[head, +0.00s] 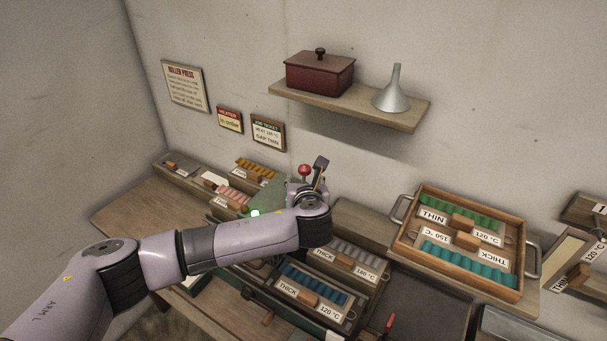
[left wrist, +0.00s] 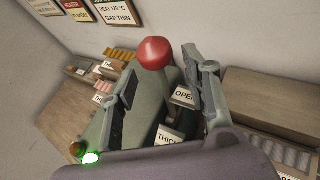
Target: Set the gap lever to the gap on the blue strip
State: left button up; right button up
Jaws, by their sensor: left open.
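The gap lever with its red ball knob (head: 305,170) stands on the green press; in the left wrist view the knob (left wrist: 153,52) rises between my open fingers. My left gripper (head: 311,180) is open around or just beside the lever; contact cannot be told. Press labels OPEN (left wrist: 183,95) and THICK (left wrist: 168,138) show below the knob; a THIN mark on the press is not visible. The dark blue strip (head: 312,285) lies in the front rack, with tags THICK (head: 288,288) and 120 °C (head: 328,313). My right gripper is out of view.
My left arm hides much of the press. A wall ticket (head: 268,133) reads HEAT 120 °C, GAP THIN. A wooden tray (head: 408,258) with green and teal strips stands to the right. A grey strip (head: 355,255) lies behind the blue one. A green lamp (head: 255,212) glows.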

pick_arm(q)
jog(key=shift+x, duration=0.9)
jog(key=shift+c, duration=0.5)
jog(key=c, duration=0.9)
grip_shut()
jog(key=shift+r, duration=0.15)
